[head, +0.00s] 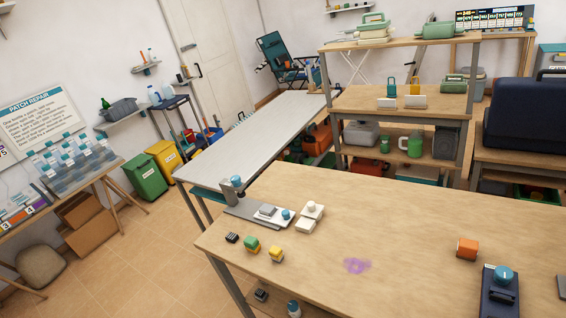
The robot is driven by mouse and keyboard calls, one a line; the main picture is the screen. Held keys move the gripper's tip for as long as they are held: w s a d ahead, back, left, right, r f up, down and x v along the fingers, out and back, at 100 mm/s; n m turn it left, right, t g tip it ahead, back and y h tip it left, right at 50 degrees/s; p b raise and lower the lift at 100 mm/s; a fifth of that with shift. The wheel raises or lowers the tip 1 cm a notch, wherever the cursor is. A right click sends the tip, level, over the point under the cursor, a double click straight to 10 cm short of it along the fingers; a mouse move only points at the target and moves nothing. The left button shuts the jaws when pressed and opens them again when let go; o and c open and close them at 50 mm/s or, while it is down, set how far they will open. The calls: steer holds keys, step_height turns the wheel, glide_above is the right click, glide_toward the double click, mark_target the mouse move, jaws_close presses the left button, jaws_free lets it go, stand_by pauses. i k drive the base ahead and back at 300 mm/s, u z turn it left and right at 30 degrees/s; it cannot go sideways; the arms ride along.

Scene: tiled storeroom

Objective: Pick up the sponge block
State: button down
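Several small blocks lie on the near wooden table (400,225). An orange block (467,248) with a darker side stands alone at the right. My gripper does not show in the head view.
A black block (232,238), white pieces (312,209) and a clamp-like device (240,198) are near the yellow blocks. A purple stain (357,265) marks the tabletop. A dark blue device with a teal knob (503,274) stands at the right. The table's middle is clear.

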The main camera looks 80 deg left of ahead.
mark_target(252, 244)
steer(key=u, duration=2.95)
steer(key=k, duration=0.65)
steer(key=z, duration=0.55)
